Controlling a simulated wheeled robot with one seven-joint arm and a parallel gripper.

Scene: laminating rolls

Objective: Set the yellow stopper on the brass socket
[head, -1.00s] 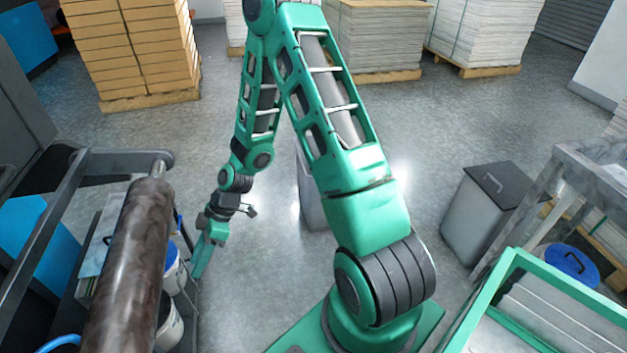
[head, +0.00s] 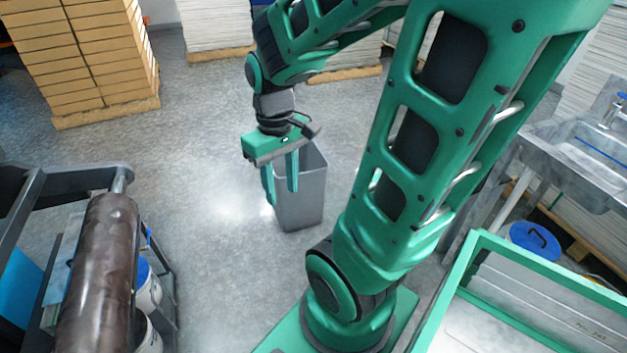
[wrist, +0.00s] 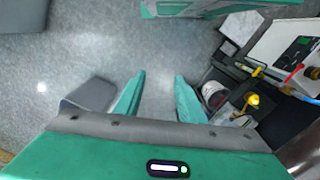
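My gripper (head: 280,197) hangs fingers down in the head view, in front of an open grey bin. Its two fingers are apart with nothing between them; the wrist view shows the same gap (wrist: 160,75). A small round yellow thing (wrist: 253,99), which may be the yellow stopper, shows to the right of the gripper in the wrist view, on or by a dark shelf. It is apart from the fingers and too small to be sure of. I cannot make out the brass socket in either view.
The grey bin (head: 304,195) stands on the floor behind my gripper. A dark roll (head: 97,275) on a rack is at the left, with white buckets (head: 147,285) beside it. A sink (head: 590,165) is at the right. Floor between rack and bin is clear.

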